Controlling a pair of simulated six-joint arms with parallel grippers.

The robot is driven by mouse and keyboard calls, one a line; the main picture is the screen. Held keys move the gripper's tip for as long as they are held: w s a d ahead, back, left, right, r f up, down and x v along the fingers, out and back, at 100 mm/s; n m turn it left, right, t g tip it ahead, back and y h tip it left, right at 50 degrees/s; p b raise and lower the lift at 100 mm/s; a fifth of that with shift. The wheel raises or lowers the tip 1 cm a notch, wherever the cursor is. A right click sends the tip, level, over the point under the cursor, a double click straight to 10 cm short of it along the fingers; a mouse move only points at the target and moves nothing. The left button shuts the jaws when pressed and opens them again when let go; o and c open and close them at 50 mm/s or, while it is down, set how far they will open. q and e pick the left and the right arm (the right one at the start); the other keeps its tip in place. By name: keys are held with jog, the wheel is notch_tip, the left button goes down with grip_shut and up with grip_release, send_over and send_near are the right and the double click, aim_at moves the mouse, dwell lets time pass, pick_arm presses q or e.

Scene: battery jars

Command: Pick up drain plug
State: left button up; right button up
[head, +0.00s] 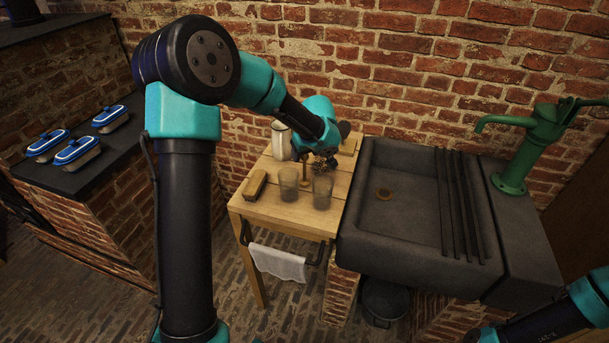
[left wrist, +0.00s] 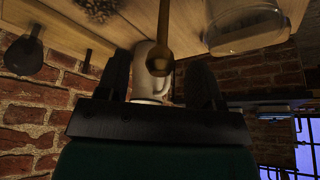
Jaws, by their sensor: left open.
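A brass-coloured piece with a slim stem and a rounded end (left wrist: 160,62), which looks like the drain plug, shows between my fingers in the left wrist view. In the head view only a small brownish part (head: 306,184) shows below the gripper, behind the glasses. My left gripper (head: 313,163) is over the wooden table, its jaws apart; they also show in the left wrist view (left wrist: 160,85). I cannot tell whether the fingers touch the piece. The sink (head: 410,235) has a round copper-coloured drain (head: 384,194). My right gripper is out of view.
Two glass jars (head: 322,192) (head: 289,186) stand in front of the gripper. A white jug (head: 281,140) stands behind, also seen beyond the fingers (left wrist: 146,78). A yellowish block (head: 254,184) lies at the table's left. Blue-lidded containers (head: 110,119) rest on the left counter.

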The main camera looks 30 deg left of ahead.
aim_at(304, 169)
pick_arm(q)
jog(key=x, duration=0.3)
jog(key=shift+a+f, duration=0.1)
jog(key=shift+f, duration=0.15)
jog(key=shift+w, duration=0.1)
grip_shut()
dwell(0.5)
